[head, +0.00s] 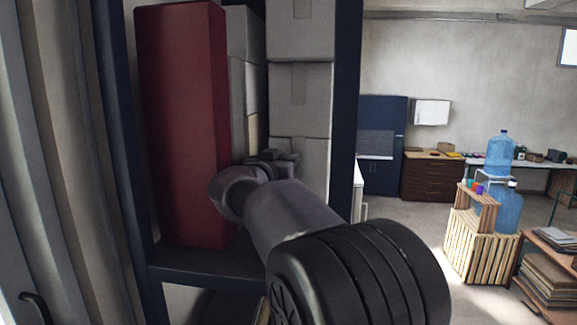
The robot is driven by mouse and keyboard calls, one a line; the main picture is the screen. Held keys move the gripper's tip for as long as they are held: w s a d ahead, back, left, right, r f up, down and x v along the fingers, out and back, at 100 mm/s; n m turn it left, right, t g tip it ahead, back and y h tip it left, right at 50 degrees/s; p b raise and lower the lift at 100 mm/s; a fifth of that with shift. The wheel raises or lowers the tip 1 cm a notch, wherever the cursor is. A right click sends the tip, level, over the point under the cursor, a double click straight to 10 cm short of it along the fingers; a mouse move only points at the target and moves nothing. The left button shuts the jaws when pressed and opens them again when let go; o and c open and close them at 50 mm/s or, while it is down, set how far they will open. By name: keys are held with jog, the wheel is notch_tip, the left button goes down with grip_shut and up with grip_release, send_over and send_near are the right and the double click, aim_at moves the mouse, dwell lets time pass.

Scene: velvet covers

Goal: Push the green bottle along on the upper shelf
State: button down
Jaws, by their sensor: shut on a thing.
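The shelf (205,263) is a dark blue-framed unit at the left of the head view. I do not see a green bottle in this view. My arm reaches into the unit from the lower right, and its wrist and forearm cover part of the shelf board. My gripper (278,160) is at the far end of the arm, small and dark, in front of the stacked grey boxes and right of the tall red box. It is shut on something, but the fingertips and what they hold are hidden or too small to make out.
A tall red box (185,130) stands on the shelf just left of my wrist. Grey boxes (301,90) are stacked behind the gripper. A dark upright (346,120) bounds the unit on the right. Beyond it are open floor, a wooden crate (480,248) and blue water bottles (499,155).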

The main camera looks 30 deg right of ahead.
dwell(0.3)
jog(key=c, duration=1)
grip_release()
